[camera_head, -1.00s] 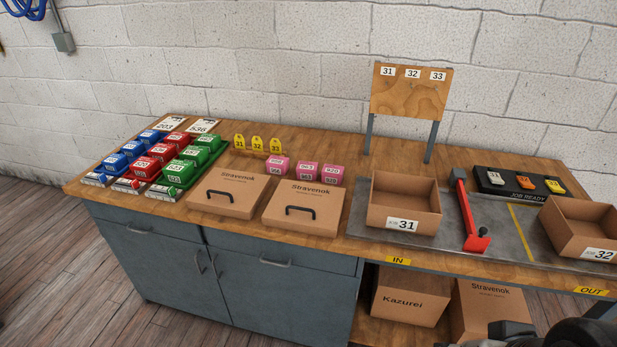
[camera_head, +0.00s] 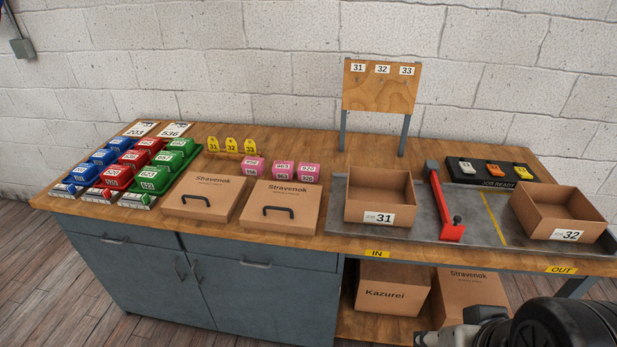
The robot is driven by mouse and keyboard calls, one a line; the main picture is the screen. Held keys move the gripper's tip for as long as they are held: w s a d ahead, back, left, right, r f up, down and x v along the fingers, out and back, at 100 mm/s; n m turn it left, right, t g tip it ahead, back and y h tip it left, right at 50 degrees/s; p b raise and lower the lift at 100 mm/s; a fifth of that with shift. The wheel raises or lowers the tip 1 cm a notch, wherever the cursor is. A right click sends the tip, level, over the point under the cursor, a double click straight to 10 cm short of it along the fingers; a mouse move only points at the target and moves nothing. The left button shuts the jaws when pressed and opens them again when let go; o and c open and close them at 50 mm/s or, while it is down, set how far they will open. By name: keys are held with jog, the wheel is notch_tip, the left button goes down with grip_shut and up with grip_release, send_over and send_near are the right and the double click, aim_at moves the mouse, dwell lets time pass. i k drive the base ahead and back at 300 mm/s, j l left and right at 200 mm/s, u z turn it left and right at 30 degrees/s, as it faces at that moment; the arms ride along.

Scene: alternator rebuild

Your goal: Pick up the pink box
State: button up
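Three small pink boxes with white number labels stand in a row on the wooden bench top, behind the cardboard Stravenok boxes. The left pink box (camera_head: 253,166) stands slightly apart from the middle pink box (camera_head: 282,171) and the right pink box (camera_head: 308,173). The labels are too small to read surely. Part of my dark arm shows at the bottom right corner, in front of the bench and well away from the pink boxes. The fingers of my gripper do not show.
Closed Stravenok boxes (camera_head: 206,197) (camera_head: 281,207) with black handles lie in front. Yellow tags (camera_head: 231,146) stand behind; blue, red and green boxes (camera_head: 153,179) are left. Open tray 31 (camera_head: 360,212), a red lever (camera_head: 447,205) and tray 32 (camera_head: 543,221) are right.

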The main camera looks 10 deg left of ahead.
aim_at(310, 172)
jog(key=i+j+z, duration=0.1)
jog(key=i+j, duration=0.25)
jog(key=i+j+z, duration=0.1)
jog(key=i+j, duration=0.25)
jog(key=i+j+z, duration=0.1)
jog(key=i+j, duration=0.2)
jog(key=j, duration=0.25)
jog(key=i+j+z, duration=0.1)
jog(key=i+j, duration=0.2)
jog(key=j, duration=0.15)
